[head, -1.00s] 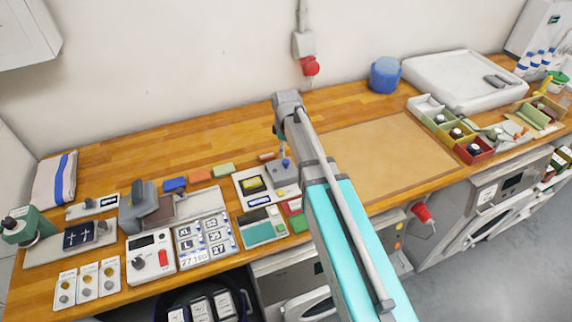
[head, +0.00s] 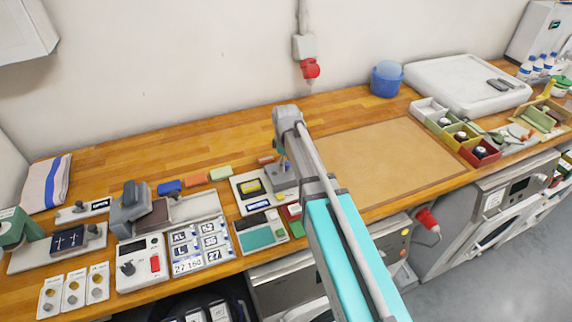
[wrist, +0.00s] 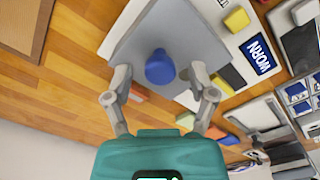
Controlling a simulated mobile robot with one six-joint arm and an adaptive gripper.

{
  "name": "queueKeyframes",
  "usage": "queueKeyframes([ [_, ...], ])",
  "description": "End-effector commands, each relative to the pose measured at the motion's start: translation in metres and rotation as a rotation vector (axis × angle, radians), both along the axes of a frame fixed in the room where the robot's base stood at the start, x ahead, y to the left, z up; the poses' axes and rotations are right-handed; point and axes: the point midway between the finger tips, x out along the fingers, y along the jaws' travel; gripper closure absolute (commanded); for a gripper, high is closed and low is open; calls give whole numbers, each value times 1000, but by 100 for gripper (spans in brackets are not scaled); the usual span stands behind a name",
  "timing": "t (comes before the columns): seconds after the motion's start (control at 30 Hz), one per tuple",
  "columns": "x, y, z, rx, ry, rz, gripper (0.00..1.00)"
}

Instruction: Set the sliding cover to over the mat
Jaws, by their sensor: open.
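The sliding cover is a flat grey plate (wrist: 195,50) with a round blue knob (wrist: 160,67). In the head view the cover (head: 284,181) sits at the right part of a white board, partly behind my arm. My gripper (wrist: 160,76) is open, with one finger on each side of the knob in the wrist view. I cannot tell whether the fingers touch it. In the head view my gripper (head: 280,158) is above the cover, partly hidden by my arm. A bare tan mat (head: 395,160) lies on the bench to the right.
Trays and control boxes crowd the left bench. Coloured bins (head: 480,152) stand right of the tan mat.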

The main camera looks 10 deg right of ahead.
Motion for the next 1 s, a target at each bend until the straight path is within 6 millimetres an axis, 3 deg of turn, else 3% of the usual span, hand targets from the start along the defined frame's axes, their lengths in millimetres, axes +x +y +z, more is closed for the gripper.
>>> queueKeyframes([
  [0.27,0,0,0,0,0,0,27],
  [0.67,0,0,0,0,0,0,99],
  [1.0,-1,-1,0,0,0,-6,100],
])
